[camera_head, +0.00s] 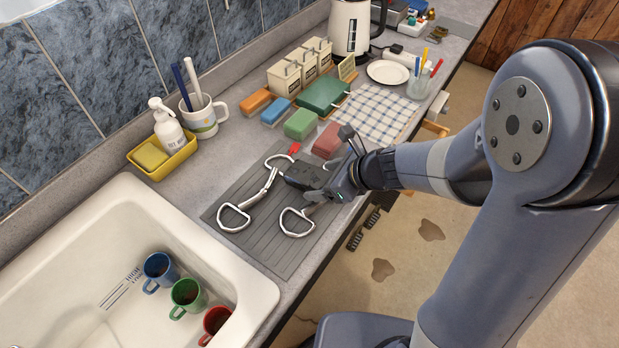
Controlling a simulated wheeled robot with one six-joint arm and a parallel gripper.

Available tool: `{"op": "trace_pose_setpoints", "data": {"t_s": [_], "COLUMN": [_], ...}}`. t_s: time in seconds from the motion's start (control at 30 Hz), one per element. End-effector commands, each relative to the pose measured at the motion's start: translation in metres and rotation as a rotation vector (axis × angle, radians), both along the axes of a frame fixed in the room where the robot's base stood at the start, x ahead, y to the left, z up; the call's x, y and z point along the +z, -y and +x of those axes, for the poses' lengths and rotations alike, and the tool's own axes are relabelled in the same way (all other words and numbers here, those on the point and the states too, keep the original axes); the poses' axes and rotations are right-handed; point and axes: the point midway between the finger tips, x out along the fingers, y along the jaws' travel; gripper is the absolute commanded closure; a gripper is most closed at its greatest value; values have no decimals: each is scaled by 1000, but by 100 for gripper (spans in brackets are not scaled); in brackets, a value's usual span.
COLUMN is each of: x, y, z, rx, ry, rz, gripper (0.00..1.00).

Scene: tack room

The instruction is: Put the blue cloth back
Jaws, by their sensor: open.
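A small blue block-shaped item (275,111), which may be the folded blue cloth, lies on the grey counter between an orange one (255,102) and a green one (302,124). A red one (328,140) lies nearer my gripper. A blue-and-white checked cloth (372,108) lies flat farther back near the counter's front edge. My gripper (318,178) is open over the grey ribbed mat (262,242), with no cloth visible in it. It is apart from the blue item and partly hides metal horse bits (235,217) on the mat.
A white sink (130,200) holding blue, green and red mugs is at lower left. A yellow tray (163,170), a mug with pens (203,118), canisters (300,66), a dark green box (323,95), a plate (388,72), a kettle (349,28) and a glass of pens (420,82) crowd the counter.

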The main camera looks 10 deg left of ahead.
Motion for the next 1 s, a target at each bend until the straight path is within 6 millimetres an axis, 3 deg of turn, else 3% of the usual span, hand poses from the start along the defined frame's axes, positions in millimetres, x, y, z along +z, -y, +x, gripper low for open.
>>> {"op": "trace_pose_setpoints", "data": {"t_s": [0.2,0.47,1.0], "x": [-16,-17,-17], "y": [-15,-16,-16], "z": [5,6,6], "rx": [1,1,0], "ry": [-1,1,0], "rz": [-1,0,0], "gripper": [23,23,66]}}
